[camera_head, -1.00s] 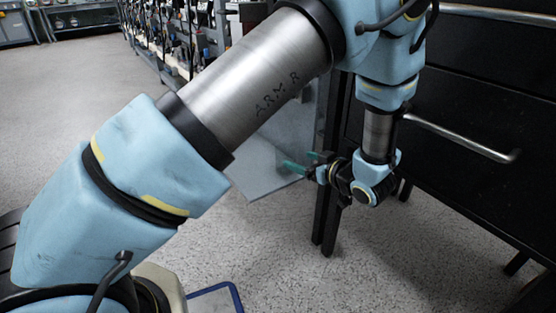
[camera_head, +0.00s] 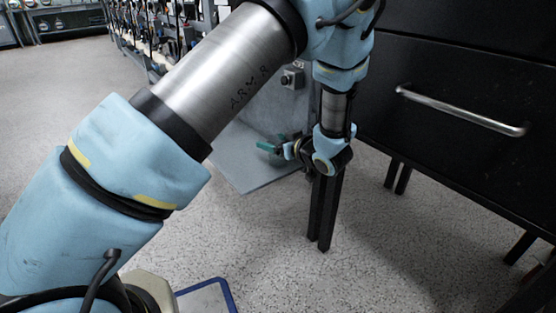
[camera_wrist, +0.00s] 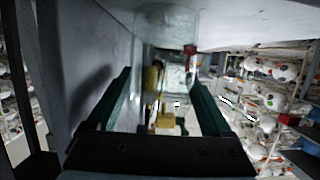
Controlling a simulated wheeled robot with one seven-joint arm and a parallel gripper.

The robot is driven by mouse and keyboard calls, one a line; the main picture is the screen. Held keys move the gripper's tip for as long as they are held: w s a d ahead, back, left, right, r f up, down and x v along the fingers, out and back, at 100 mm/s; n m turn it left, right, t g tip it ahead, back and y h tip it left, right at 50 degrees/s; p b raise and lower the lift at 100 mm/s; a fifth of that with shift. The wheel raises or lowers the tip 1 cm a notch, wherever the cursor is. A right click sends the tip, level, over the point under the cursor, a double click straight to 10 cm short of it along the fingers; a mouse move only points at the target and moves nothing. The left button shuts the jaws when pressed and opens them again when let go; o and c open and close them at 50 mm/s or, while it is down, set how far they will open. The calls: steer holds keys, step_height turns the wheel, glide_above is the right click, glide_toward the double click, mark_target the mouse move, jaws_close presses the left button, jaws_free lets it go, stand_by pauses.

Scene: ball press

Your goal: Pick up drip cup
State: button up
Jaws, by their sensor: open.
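My gripper (camera_head: 270,147) is low beside the grey machine panel in the head view, its teal fingers pointing left. In the wrist view my gripper (camera_wrist: 164,82) is open, with a green finger on each side and nothing clasped. Beyond and between the fingers is a clear, glassy vessel (camera_wrist: 178,72), which may be the drip cup; I cannot tell for sure. A brass-coloured fitting (camera_wrist: 152,80) stands at its left, and a small red part is at its upper right. No drip cup can be made out in the head view.
The grey panel (camera_head: 285,100) carries a small switch box (camera_head: 292,78) and stands over a pale base plate (camera_head: 240,165). A black drawer cabinet (camera_head: 460,75) with a metal handle is at right. Racks of equipment (camera_head: 155,30) line the back. Speckled floor is open at left.

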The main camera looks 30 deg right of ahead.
steer(key=shift+w+f, duration=0.25)
steer(key=shift+w, duration=0.3)
steer(key=shift+a, duration=0.1)
steer(key=c, duration=1.1)
steer(key=shift+r, duration=0.15)
